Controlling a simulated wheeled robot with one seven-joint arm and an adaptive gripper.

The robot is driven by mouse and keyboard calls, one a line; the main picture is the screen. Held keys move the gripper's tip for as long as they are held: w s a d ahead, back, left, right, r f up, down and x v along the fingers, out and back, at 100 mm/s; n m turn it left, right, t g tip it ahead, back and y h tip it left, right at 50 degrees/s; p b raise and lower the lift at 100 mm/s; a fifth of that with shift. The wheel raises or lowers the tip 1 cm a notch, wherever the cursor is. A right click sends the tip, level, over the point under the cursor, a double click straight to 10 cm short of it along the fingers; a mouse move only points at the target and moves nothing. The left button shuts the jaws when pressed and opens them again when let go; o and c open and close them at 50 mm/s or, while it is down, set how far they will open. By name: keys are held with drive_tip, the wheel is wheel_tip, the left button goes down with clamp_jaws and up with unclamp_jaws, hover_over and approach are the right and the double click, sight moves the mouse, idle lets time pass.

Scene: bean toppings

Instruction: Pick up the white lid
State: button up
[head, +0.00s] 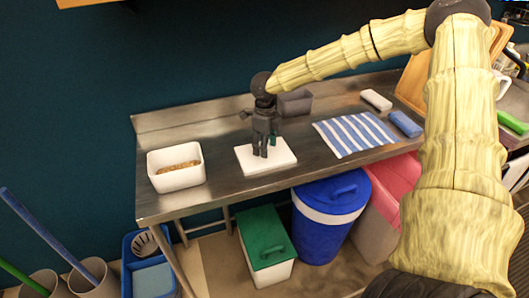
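The white lid (283,159) is a flat white rectangle lying on the steel table, right of the white bin. My gripper (262,153) is dark and points down over the middle of the lid, hiding part of it. Its fingertips overlap the lid in the head view. I cannot tell whether they touch it or hover just above. The fingers are small and dark here, so their opening is unclear. No object shows lifted in the gripper.
A white bin of brown beans (178,179) stands left on the steel table (220,141). A dark grey container (296,103) is behind my gripper. A blue-striped cloth (355,131), a blue block (405,124) and a white block (376,100) lie right. Bare steel separates bin and lid.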

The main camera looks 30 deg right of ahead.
drive_tip(key=shift+f, duration=0.5)
drive_tip(key=shift+c, duration=0.3)
drive_tip(key=c, duration=1.1)
drive_tip(key=shift+r, duration=0.1)
drive_tip(key=shift+r, duration=0.45)
wheel_tip(320, 180, up, 2)
drive_tip(key=shift+r+b, duration=0.1)
drive_tip(key=shift+b, duration=0.55)
drive_tip(key=s, duration=0.5)
drive_tip(key=s+r+b, duration=0.1)
drive_tip(key=s, duration=0.4)
drive_tip(key=s+b, duration=0.1)
drive_tip(key=s, duration=0.5)
drive_tip(key=shift+a+r, duration=0.35)
drive_tip(key=shift+a, duration=0.05)
